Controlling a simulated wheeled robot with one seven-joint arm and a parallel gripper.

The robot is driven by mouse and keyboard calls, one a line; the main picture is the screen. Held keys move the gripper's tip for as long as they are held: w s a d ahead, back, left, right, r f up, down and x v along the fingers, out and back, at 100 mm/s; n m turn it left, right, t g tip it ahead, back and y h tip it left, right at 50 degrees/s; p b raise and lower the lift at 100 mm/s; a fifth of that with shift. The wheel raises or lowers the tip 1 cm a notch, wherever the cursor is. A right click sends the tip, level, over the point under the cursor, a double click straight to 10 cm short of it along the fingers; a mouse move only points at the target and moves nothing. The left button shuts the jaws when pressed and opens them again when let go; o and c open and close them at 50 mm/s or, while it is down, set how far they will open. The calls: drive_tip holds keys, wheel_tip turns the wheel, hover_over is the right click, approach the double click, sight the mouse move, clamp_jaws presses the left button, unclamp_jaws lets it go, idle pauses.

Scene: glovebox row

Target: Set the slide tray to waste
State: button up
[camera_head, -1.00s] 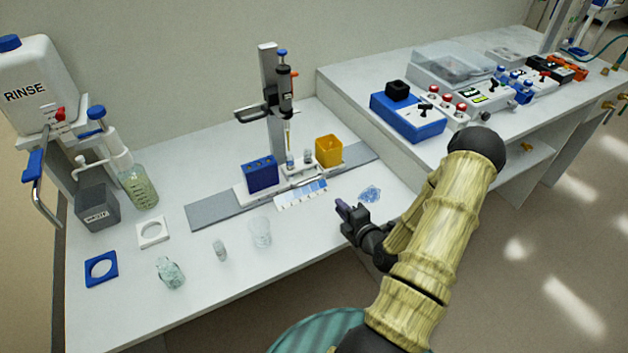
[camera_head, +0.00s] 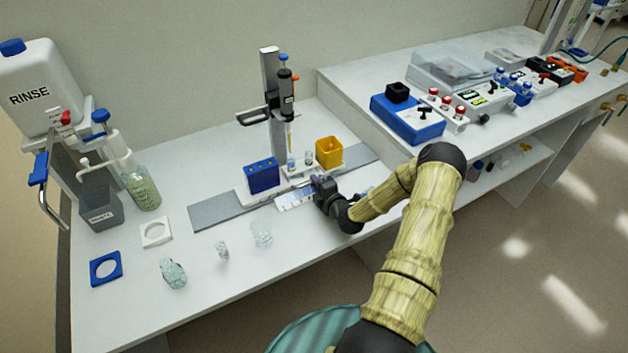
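The slide tray (camera_head: 291,203) is a flat white strip with bluish panels on top. It lies on the bench in front of the pipette stand, at the front edge of the grey rail. My gripper (camera_head: 318,186) is at the tray's right end and covers that end. I cannot tell whether its fingers are open or closed, or whether they touch the tray. A grey open bin (camera_head: 100,212) stands at the left of the bench with a label too small to read surely; it may be the waste.
A pipette stand (camera_head: 272,105), blue rack (camera_head: 262,175) and yellow box (camera_head: 329,152) stand behind the tray. A glass beaker (camera_head: 262,234), small vial (camera_head: 222,251) and glass lump (camera_head: 173,273) lie in front left. White (camera_head: 155,232) and blue (camera_head: 106,268) ring holders are near the bin.

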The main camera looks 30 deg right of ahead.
drive_tip(key=shift+x, duration=0.8)
clamp_jaws()
